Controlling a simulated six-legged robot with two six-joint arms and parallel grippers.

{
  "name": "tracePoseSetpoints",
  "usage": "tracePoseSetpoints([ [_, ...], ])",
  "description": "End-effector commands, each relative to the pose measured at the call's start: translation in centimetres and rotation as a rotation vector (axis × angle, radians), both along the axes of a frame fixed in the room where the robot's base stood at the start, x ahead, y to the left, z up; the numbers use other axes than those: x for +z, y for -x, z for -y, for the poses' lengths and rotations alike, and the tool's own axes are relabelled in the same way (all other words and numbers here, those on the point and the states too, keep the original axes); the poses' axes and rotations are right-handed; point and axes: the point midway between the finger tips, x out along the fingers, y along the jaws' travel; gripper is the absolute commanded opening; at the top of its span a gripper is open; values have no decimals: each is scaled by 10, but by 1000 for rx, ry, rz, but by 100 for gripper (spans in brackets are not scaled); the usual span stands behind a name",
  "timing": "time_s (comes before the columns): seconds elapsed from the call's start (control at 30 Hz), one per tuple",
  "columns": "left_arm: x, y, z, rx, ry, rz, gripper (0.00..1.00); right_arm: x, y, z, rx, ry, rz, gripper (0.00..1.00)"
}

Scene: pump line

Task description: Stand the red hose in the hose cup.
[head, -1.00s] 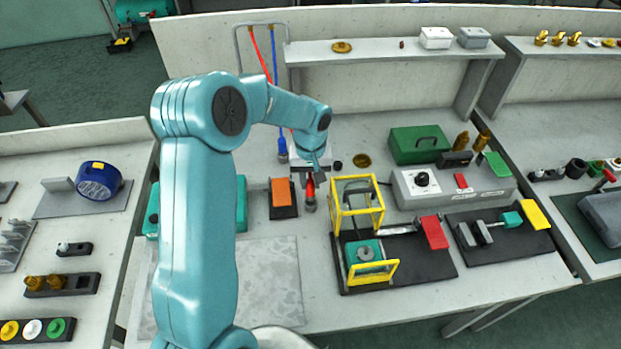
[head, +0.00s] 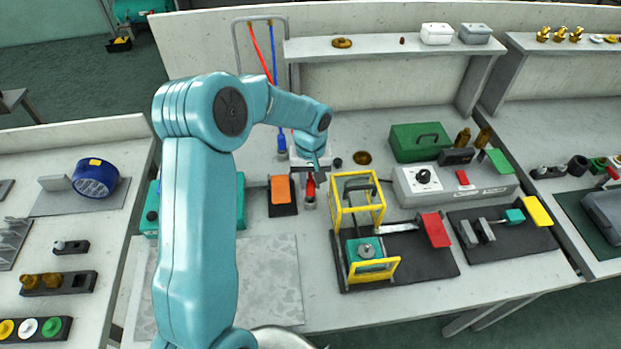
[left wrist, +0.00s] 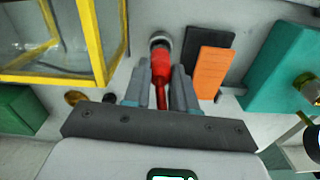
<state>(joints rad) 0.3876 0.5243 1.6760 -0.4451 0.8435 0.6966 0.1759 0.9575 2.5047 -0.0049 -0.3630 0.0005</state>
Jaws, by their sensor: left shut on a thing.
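My left gripper (head: 313,176) points down at the middle of the bench. In the left wrist view its fingers (left wrist: 160,88) are shut on the red hose (left wrist: 160,62). The hose's red end (head: 310,188) also shows below the fingers in the head view. A small grey round cup (head: 309,203) is directly under that end; its rim (left wrist: 159,37) shows around the red tip in the left wrist view. The tip meets the cup, but how deep it sits I cannot tell. My right gripper is not in view.
A yellow frame (head: 357,226) stands close to the right of the cup. An orange block on a dark plate (head: 282,210) lies close to the left. A blue hose (head: 275,68) hangs on the rack behind. A grey control box (head: 455,185) is further right.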

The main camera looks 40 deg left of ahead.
Motion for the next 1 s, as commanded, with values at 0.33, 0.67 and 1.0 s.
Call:
tracePoseSetpoints([
  [0.33,-1,0,0,0,0,0,0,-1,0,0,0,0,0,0],
  [0.67,-6,0,0,0,0,0,0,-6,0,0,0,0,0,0],
  [1.0,-11,0,0,0,0,0,0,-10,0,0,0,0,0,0],
])
